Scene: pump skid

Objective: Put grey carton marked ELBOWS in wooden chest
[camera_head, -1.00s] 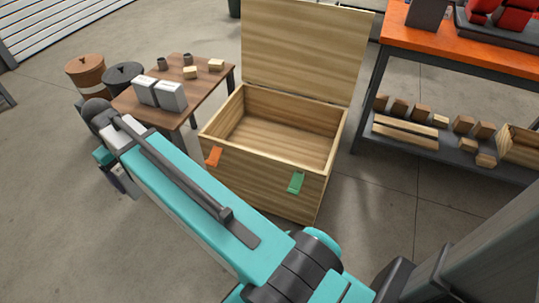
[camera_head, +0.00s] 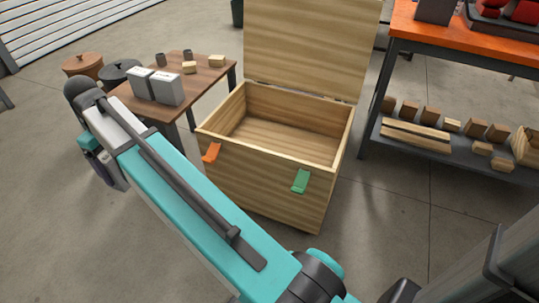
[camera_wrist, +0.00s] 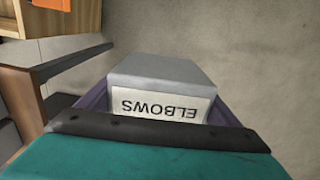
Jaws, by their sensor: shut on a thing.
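The grey carton marked ELBOWS (camera_wrist: 160,75) is between the jaws of my gripper (camera_wrist: 160,110) in the wrist view, with its white label facing the camera upside down. My gripper is shut on it. In the head view my arm hides the carton, and the gripper end is at the left, below the small table. The wooden chest (camera_head: 258,184) stands on the floor to the right of the arm with its lid (camera_head: 310,45) raised. Its visible inside looks empty. A corner of the chest (camera_wrist: 50,20) also shows at the top left of the wrist view.
A small brown table (camera_head: 208,82) left of the chest holds two grey-white cartons (camera_head: 153,86), small blocks and dark cups. Two lidded bins (camera_head: 82,66) stand behind my arm. An orange-topped bench (camera_head: 465,45) with a shelf of blocks stands right. Floor is open in front of the chest.

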